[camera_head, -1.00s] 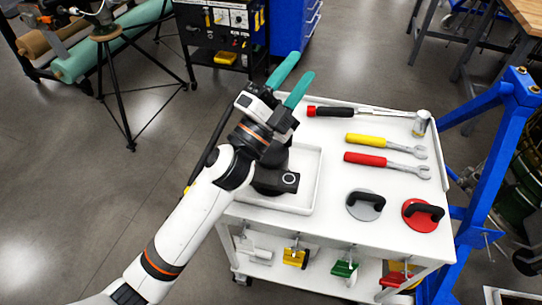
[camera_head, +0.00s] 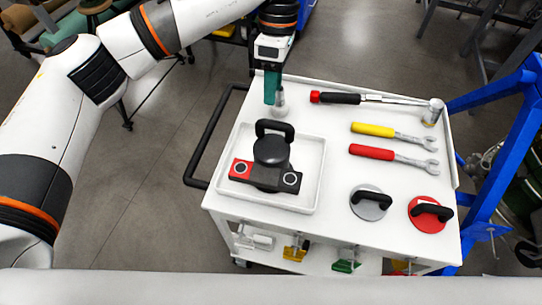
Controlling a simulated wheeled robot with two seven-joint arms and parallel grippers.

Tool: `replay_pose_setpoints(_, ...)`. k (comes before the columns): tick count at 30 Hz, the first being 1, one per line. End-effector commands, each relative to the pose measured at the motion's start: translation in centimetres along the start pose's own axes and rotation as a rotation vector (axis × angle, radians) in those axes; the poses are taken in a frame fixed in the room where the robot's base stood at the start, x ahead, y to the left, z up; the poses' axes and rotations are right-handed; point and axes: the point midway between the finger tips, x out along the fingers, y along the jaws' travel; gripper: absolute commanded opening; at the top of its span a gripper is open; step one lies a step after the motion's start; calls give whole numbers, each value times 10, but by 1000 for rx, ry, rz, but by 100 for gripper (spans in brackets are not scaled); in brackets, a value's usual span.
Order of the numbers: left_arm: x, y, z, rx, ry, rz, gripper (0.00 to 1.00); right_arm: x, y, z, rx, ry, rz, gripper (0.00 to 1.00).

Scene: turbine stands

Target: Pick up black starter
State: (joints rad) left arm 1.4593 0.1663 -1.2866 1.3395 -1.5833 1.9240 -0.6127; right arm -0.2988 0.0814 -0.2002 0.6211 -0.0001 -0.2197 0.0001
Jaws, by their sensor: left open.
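The black starter (camera_head: 272,150) sits in a shallow white tray (camera_head: 318,172) on the left part of the cart top. The left end of the base is red (camera_head: 241,169); whether that is a separate part I cannot tell. My left gripper (camera_head: 272,101) points down with teal fingers behind the tray, apart from the starter. Its fingers show nearly edge-on, open. A small grey metal piece (camera_head: 280,104) stands beside the fingertips; I cannot tell if they touch. My right gripper is out of view.
The white cart (camera_head: 315,228) also carries a red-and-black-handled tool (camera_head: 340,98), yellow and red wrenches, and grey and red discs with black handles. A black cart handle (camera_head: 200,150) curves at the left. A blue frame (camera_head: 490,165) stands at the right.

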Motion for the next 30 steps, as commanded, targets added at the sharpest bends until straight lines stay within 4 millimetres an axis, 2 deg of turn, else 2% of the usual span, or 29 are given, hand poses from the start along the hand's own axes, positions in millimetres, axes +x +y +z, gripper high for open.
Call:
replay_pose_setpoints(1, 9, 1, 0, 2, 2, 5, 42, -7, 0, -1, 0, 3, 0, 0)
replay_pose_setpoints(6, 36, 1, -1, 2, 4, 4, 42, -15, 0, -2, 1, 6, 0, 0)
replay_pose_setpoints(14, 56, 2, -4, 2, 6, 4, 42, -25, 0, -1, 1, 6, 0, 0)
replay_pose_setpoints(18, 76, 3, -9, 2, 7, 6, 42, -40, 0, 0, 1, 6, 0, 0)
replay_pose_setpoints(21, 91, 2, -8, 1, 7, 4, 42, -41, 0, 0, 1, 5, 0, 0)
replay_pose_setpoints(24, 98, 2, -8, 2, 6, 2, 42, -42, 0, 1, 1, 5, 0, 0)
replay_pose_setpoints(30, 99, 1, -8, 2, 6, 0, 42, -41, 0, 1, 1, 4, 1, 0)
